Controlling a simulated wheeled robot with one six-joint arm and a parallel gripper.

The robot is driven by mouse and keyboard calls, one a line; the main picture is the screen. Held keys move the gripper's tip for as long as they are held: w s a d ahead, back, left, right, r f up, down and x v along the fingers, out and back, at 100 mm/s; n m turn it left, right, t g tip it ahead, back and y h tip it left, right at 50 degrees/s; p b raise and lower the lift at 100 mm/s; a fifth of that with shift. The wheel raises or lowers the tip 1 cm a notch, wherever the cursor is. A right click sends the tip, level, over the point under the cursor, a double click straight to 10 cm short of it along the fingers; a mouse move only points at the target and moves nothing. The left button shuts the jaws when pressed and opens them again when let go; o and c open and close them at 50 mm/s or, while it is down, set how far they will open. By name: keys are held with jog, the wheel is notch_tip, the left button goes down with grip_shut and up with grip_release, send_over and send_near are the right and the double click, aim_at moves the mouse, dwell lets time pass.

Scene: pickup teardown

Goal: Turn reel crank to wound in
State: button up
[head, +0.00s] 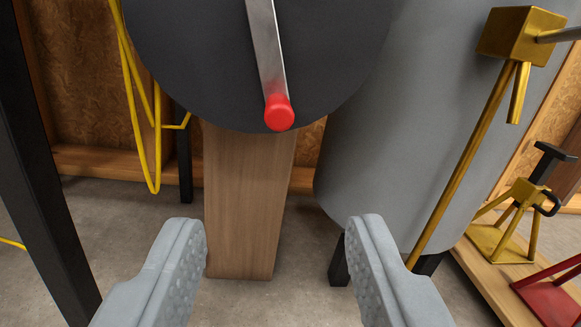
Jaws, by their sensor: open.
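The reel (190,55) is a large dark disc at the top of the head view, with its upper part cut off by the frame edge. Its crank is a silver arm (265,45) that points down and slightly right, ending in a red knob (279,112) near the disc's lower rim. My gripper (276,232) is open and empty. Its two grey fingers appear below the knob, one to each side, and do not touch it.
A wooden post (248,205) stands below the disc. A yellow hose (139,110) hangs at left near a dark post (40,170). A grey tank (425,110), a gold stand (470,150) and a smaller gold jack stand (515,215) are at right. Concrete floor shows between.

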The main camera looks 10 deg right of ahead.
aim_at(279, 118)
jog(key=w, duration=1.7)
jog(key=shift+w+d+f, duration=0.1)
jog(key=shift+w+f, duration=0.05)
grip_shut()
